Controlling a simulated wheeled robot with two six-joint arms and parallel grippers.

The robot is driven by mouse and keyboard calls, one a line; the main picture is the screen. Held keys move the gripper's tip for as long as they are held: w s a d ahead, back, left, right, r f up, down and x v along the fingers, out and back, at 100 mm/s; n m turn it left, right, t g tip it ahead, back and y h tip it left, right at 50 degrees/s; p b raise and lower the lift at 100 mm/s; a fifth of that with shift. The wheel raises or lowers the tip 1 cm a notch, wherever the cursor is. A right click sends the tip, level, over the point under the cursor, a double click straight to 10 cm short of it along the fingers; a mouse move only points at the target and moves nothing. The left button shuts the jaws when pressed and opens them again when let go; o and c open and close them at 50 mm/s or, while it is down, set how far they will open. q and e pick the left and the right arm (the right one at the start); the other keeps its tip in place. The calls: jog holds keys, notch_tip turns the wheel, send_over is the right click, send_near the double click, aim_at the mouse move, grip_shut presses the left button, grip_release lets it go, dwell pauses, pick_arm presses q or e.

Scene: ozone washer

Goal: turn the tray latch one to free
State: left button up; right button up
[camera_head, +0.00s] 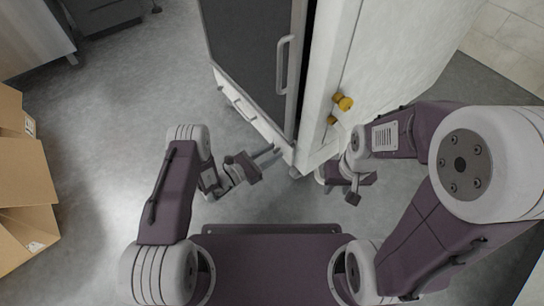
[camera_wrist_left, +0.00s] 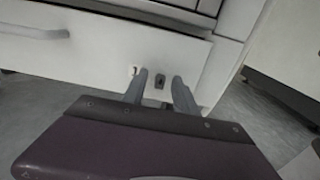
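A small dark latch (camera_wrist_left: 160,81) is set in the white front of a low tray drawer (camera_wrist_left: 95,52) in the left wrist view. My left gripper (camera_wrist_left: 160,90) is open, with one finger on each side of the latch as seen from the wrist; I cannot tell whether they touch it. In the head view my left gripper (camera_head: 270,153) is at the lower front of the white washer cabinet (camera_head: 380,60), and the latch cannot be made out there. My right gripper (camera_head: 335,185) is low beside the cabinet's corner; its fingers are unclear.
A dark door (camera_head: 250,55) with a grey handle (camera_head: 282,65) is on the cabinet front. Yellow knobs (camera_head: 343,102) stick out of its side. Cardboard boxes (camera_head: 25,165) stand at the left. The grey floor (camera_head: 110,130) between them and the cabinet is clear.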

pick_arm(q)
grip_shut()
jog(key=shift+r, duration=0.1)
